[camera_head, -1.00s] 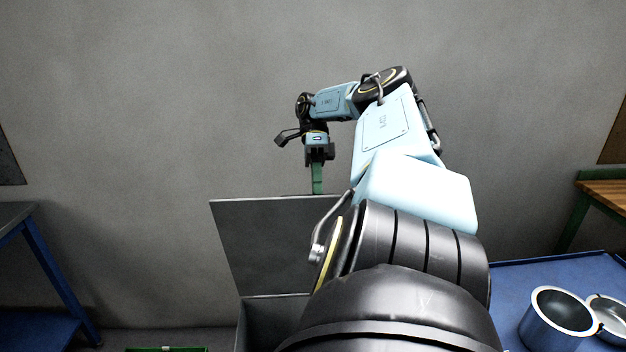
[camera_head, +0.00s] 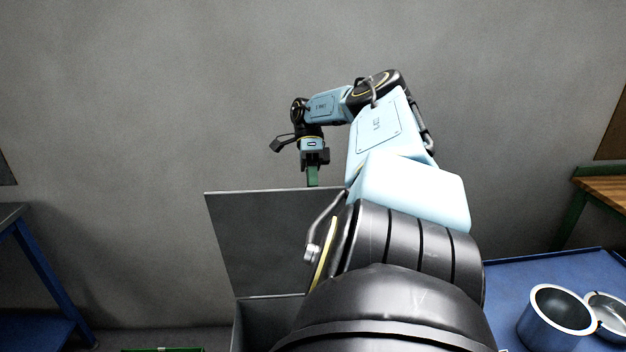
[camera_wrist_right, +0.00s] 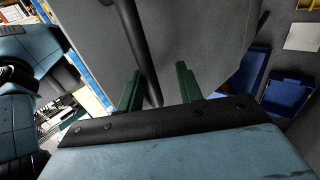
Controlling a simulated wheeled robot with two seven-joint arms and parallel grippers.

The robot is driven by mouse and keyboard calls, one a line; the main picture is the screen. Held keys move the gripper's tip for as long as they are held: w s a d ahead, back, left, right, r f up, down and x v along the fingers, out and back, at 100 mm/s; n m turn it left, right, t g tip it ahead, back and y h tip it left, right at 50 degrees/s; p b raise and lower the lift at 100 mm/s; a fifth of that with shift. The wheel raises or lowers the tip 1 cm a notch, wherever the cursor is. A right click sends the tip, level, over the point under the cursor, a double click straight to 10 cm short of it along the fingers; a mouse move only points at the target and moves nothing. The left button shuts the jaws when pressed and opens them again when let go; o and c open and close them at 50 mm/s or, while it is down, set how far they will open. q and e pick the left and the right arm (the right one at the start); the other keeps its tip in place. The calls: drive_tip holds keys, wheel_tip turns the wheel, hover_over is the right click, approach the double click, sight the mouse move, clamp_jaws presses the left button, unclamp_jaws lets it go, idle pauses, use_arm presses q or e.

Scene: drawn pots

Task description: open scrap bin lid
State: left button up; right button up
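The scrap bin (camera_head: 262,324) is a dark grey box at the lower middle of the head view, partly hidden by my right arm. Its flat grey lid (camera_head: 262,240) stands raised, leaning back at the bin's far side. My left gripper is out of view.
A blue table (camera_head: 520,280) with metal pots (camera_head: 557,318) stands at the lower right. A blue-legged bench (camera_head: 40,265) is at the left, and a wooden-topped bench (camera_head: 603,190) at the right edge. A grey wall rises behind the bin.

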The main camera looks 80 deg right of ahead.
wheel_tip(320, 180, up, 10)
drive_tip(key=p, duration=0.1)
drive_tip(key=shift+f, duration=0.15)
drive_tip(key=shift+a, duration=0.1)
idle(0.5)
